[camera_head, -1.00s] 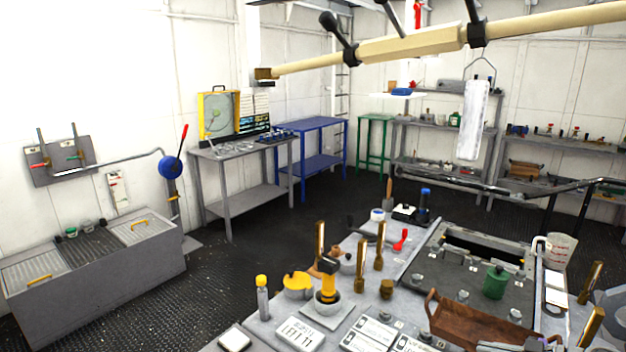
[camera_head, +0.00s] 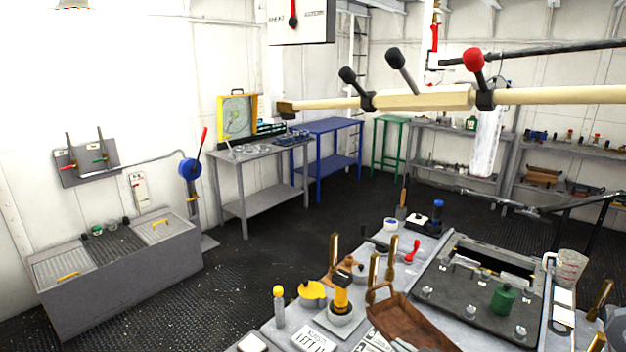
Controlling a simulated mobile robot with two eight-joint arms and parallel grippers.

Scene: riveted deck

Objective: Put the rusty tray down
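The rusty tray (camera_head: 412,322) is a long brown box with a raised handle at its left end. It is at the bottom of the picture, over the near part of the grey bench (camera_head: 400,278), slanting down to the right. Its near end is cut off by the frame edge. Only a small part of my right gripper (camera_head: 404,346) shows, at the tray's near side at the bottom edge. The fingers are mostly hidden, but the tray moves with it. I cannot tell whether the tray touches the bench. My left gripper is out of the picture.
Close by are a yellow-topped cup (camera_head: 342,296), a yellow pot (camera_head: 312,293), several upright brass levers (camera_head: 391,258) and a red lever (camera_head: 413,252). A dark panel with a green canister (camera_head: 503,297) lies right. Farther back are a blue table (camera_head: 327,127) and open floor.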

